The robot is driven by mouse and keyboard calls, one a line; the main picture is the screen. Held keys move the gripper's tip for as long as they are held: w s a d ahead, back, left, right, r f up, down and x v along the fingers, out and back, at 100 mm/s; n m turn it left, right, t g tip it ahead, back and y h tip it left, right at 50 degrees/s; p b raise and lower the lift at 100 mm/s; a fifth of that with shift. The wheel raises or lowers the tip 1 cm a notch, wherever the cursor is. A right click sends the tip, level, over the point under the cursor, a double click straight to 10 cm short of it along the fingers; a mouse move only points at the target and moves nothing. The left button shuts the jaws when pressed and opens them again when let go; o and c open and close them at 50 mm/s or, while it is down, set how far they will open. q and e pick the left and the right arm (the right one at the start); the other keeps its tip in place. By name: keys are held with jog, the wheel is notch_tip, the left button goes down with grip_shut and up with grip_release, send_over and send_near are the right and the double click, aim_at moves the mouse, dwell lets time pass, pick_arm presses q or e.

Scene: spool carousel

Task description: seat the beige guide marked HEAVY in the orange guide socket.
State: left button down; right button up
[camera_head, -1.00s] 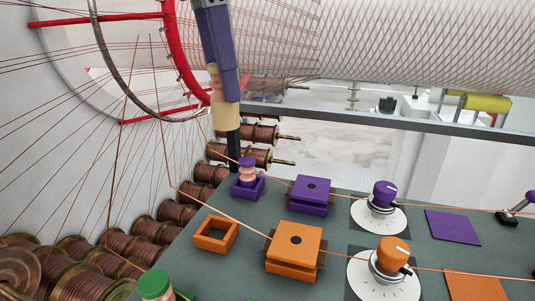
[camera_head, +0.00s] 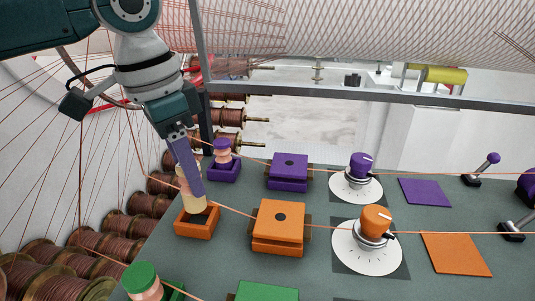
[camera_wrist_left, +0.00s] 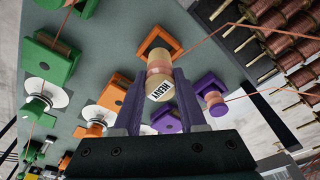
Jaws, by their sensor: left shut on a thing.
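My left gripper (camera_head: 187,180) comes in from the upper left with purple fingers, shut on the beige guide (camera_head: 185,198). In the left wrist view the guide (camera_wrist_left: 158,68) shows its HEAVY label and a pinkish band between the fingers. The guide is slightly tilted in the head view. Its lower end is at the opening of the orange guide socket (camera_head: 197,230), a square frame with a dark inside. The socket also shows in the left wrist view (camera_wrist_left: 174,47), behind the guide's far end. I cannot tell how far the end is inside. My right gripper is not in view.
An orange block (camera_head: 278,225) stands right of the socket. Behind, a purple socket (camera_head: 224,172) holds a guide. A green guide (camera_head: 141,277) is at the front left. Copper wires cross the panel (camera_head: 330,288); spools (camera_head: 100,240) line its left side.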

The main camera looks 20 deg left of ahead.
pick_arm(q)
jog(key=shift+f, duration=1.85)
jog(key=shift+f, duration=0.1)
jog(key=shift+c, duration=2.3)
grip_release()
notch_tip(320, 180, up, 12)
jog(key=s+a, duration=0.1)
jog(key=shift+s, duration=0.3)
